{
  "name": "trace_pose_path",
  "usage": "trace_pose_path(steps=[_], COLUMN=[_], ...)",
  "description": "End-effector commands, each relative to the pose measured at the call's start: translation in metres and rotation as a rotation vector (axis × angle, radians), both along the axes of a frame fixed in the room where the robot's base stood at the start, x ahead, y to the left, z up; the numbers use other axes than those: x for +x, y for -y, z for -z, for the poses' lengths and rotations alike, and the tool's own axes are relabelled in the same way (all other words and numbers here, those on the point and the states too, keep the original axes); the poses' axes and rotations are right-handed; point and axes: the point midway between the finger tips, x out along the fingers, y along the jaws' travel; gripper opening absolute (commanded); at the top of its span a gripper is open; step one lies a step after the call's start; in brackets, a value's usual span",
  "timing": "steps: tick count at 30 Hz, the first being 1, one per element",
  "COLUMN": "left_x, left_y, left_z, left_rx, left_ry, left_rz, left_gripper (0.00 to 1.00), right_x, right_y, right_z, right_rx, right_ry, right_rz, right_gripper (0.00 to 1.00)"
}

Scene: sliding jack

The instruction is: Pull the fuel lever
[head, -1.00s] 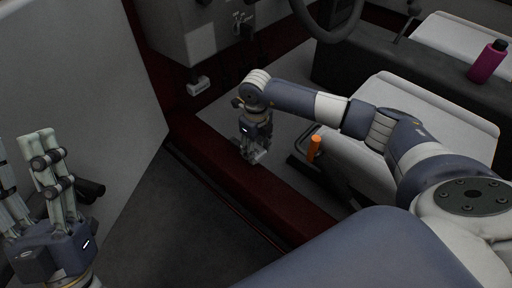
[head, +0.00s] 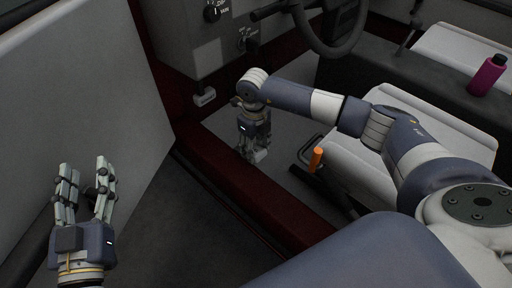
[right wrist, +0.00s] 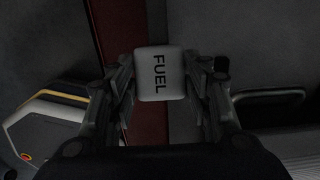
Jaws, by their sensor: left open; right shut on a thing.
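The fuel lever's white handle (right wrist: 160,73), marked FUEL, sits between the fingers of my right gripper (right wrist: 161,90) in the right wrist view. The gripper is shut on it. In the head view my right gripper (head: 254,152) points down near the floor, between the dark red door sill and the seat. A small white piece of the handle (head: 261,156) shows at its fingertips; the fingers hide the rest. My left gripper (head: 84,172) is open and empty, fingers up, at the lower left by the door panel.
An orange-gripped lever (head: 316,158) stands beside the light seat (head: 352,165), right of my right gripper. The steering wheel (head: 331,40) is above. A magenta bottle (head: 487,76) stands at the far right.

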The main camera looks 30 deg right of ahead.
Motion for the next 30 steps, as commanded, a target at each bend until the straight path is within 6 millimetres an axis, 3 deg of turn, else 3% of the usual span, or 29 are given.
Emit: trace_pose_path(steps=[1, 7, 8, 10, 22, 26, 30], left_x=[0.000, 0.000, 0.000, 0.000, 0.000, 0.000, 0.000], left_y=[0.000, 0.000, 0.000, 0.000, 0.000, 0.000, 0.000], left_z=[0.001, 0.000, 0.000, 0.000, 0.000, 0.000, 0.000], left_rx=[0.000, 0.000, 0.000, 0.000, 0.000, 0.000, 0.000], left_ry=[-0.002, 0.000, 0.001, 0.001, 0.002, 0.002, 0.002], left_rz=[0.000, 0.000, 0.000, 0.000, 0.001, 0.001, 0.001], left_gripper=[0.46, 0.46, 0.46, 0.46, 0.46, 0.46, 0.46], right_x=[0.009, 0.009, 0.009, 0.008, 0.005, 0.005, 0.006], right_y=[-0.002, -0.002, -0.002, -0.002, -0.001, -0.001, -0.001], right_z=[-0.005, -0.005, -0.005, -0.005, -0.005, -0.021, -0.051], right_rx=[0.008, 0.008, 0.007, 0.007, 0.006, 0.006, 0.006], right_ry=[0.029, 0.029, 0.029, 0.027, 0.016, 0.018, 0.020], right_rz=[0.003, 0.003, 0.003, 0.003, 0.001, -0.001, 0.000], right_gripper=[0.03, 0.03, 0.52, 0.66, 0.66, 0.66, 0.66])
